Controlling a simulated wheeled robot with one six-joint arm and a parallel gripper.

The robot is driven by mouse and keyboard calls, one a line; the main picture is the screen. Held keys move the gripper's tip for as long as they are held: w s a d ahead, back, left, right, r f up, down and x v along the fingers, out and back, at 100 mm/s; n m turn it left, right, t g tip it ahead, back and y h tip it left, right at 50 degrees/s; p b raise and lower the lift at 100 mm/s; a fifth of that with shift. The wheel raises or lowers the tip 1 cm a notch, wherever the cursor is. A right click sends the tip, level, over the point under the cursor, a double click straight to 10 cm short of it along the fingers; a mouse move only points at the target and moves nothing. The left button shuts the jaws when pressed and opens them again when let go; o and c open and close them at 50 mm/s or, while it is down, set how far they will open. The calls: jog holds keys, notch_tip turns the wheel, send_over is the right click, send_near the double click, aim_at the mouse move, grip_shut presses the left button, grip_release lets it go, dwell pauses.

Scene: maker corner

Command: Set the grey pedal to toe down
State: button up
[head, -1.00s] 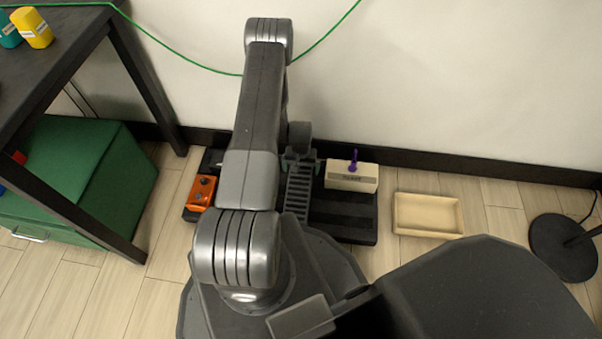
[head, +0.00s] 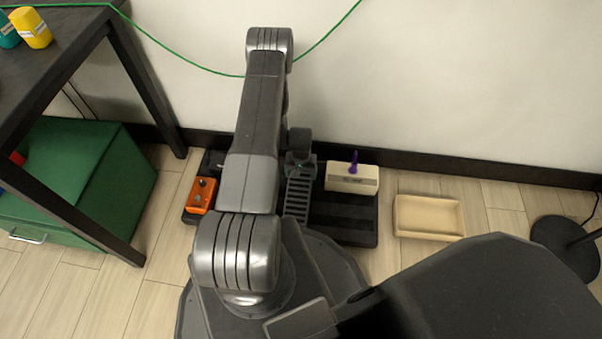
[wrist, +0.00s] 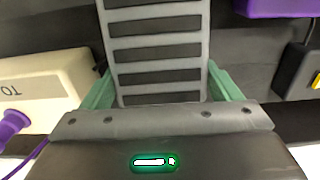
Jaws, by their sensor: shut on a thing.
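The grey pedal (head: 297,197) is a long treadle with black ribs, on a dark pedalboard (head: 343,222) on the floor by the wall. In the wrist view the ribbed pedal (wrist: 155,48) fills the upper middle. My gripper (wrist: 160,90) has one green finger on each side of the pedal's near end and is shut on it. In the head view my gripper (head: 300,168) covers the pedal's wall-side end. My arm hides part of the board, and the pedal's exact tilt is hard to judge.
A cream box (head: 351,180) with a purple plug stands right of the pedal, an orange pedal (head: 202,195) left. A beige tray (head: 429,217) and a lamp base (head: 566,247) are farther right. A green chest (head: 85,175) stands under the dark table at left.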

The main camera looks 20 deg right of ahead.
jog(key=shift+w+d+f+b, duration=0.1)
jog(key=shift+w+f+b, duration=0.05)
jog(key=shift+f+b, duration=1.1)
jog(key=shift+r, duration=0.2)
jog(key=o, duration=1.3)
jog(key=shift+c, duration=0.2)
jog(key=shift+r, duration=0.1)
jog(key=shift+r, duration=0.1)
notch_tip(320, 180, up, 14)
jog(key=p, duration=0.4)
jog(key=shift+f, duration=0.2)
